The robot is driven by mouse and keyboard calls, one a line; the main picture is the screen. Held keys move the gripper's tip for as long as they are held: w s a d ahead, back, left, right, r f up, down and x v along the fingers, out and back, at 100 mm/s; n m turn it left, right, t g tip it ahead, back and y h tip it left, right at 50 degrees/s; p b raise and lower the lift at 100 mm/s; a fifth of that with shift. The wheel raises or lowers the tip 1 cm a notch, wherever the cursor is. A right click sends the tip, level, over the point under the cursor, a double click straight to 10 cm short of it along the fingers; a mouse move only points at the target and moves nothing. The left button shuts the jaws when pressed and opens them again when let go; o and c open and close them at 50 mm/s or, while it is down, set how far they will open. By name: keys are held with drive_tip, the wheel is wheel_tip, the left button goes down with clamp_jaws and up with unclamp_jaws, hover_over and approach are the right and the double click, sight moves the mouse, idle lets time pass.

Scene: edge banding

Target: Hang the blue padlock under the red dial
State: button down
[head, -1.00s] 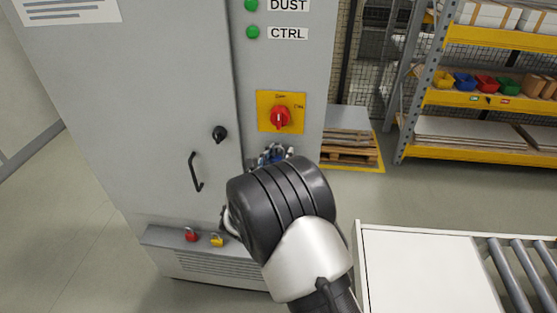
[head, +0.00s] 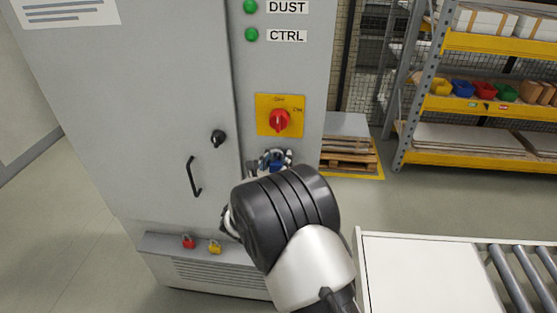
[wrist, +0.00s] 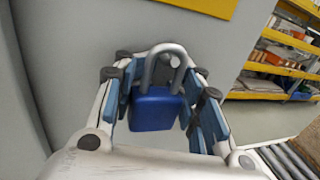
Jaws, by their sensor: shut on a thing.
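The blue padlock (wrist: 155,110) is between the fingers of my gripper (wrist: 160,98) in the wrist view, with its grey shackle pointing up. In the head view the padlock (head: 277,167) is partly hidden behind my arm, and my gripper (head: 273,160) shows only at its tips. The red dial (head: 280,120) sits on a yellow plate (head: 264,101) on the grey cabinet. My gripper and the padlock are below the dial, apart from it. In the wrist view only the lower edge of the yellow plate (wrist: 205,5) shows, above the shackle; the dial is out of that view.
A red padlock (head: 189,241) and a yellow padlock (head: 215,246) are on the cabinet's lower ledge (head: 165,241). A black handle (head: 194,177) and knob (head: 218,137) stick out from the door. A roller conveyor (head: 505,275) is at lower right, shelving (head: 480,100) behind.

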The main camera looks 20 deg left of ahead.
drive_tip(key=shift+w+r, duration=0.15)
drive_tip(key=c, duration=1.6)
unclamp_jaws()
drive_tip(key=o, duration=0.7)
drive_tip(key=shift+w+f, duration=0.2)
drive_tip(key=shift+w, duration=0.1)
drive_tip(key=shift+s, duration=0.1)
drive_tip(key=shift+s, duration=0.1)
